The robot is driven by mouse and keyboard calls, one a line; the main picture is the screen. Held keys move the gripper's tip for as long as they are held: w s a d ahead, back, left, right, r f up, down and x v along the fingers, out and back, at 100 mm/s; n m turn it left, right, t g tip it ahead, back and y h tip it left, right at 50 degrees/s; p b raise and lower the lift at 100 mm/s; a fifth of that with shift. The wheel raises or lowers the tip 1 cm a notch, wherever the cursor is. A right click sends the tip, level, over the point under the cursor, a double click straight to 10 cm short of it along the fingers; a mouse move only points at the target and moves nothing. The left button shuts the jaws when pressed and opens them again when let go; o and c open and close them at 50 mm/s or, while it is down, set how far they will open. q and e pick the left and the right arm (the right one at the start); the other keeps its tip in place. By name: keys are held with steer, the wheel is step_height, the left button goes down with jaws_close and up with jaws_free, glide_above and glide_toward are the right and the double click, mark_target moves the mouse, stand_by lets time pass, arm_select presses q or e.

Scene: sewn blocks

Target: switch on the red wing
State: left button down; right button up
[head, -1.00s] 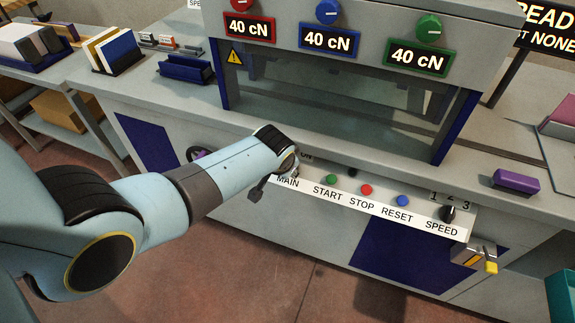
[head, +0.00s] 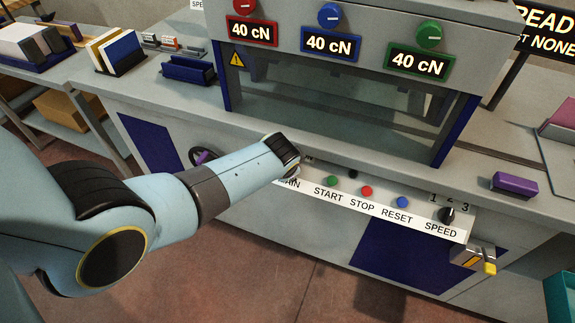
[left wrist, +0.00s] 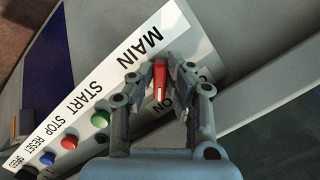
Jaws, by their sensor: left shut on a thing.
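The red wing (left wrist: 159,80) is a small red switch handle with a white mark, next to the MAIN label (left wrist: 143,42) in the left wrist view. My left gripper (left wrist: 160,72) has its two fingers closed on either side of it, shut on it. In the head view my left gripper (head: 292,171) is at the left end of the control strip and hides the wing and part of the MAIN label. Part of an ON mark (left wrist: 163,103) shows beside the wing, partly covered by a finger. My right gripper is in neither view.
To the right on the strip are the green START button (head: 333,181), red STOP button (head: 367,190), blue RESET button (head: 403,201) and black SPEED knob (head: 448,214). A purple block (head: 515,185) lies on the ledge. A handwheel (head: 203,158) is behind my left arm.

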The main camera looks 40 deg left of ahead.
arm_select(q)
steer(key=c, duration=1.4)
jaws_free()
steer(key=shift+o, duration=0.4)
steer(key=v, duration=1.2)
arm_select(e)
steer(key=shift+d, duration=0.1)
arm_select(q)
steer(key=shift+w, duration=0.1)
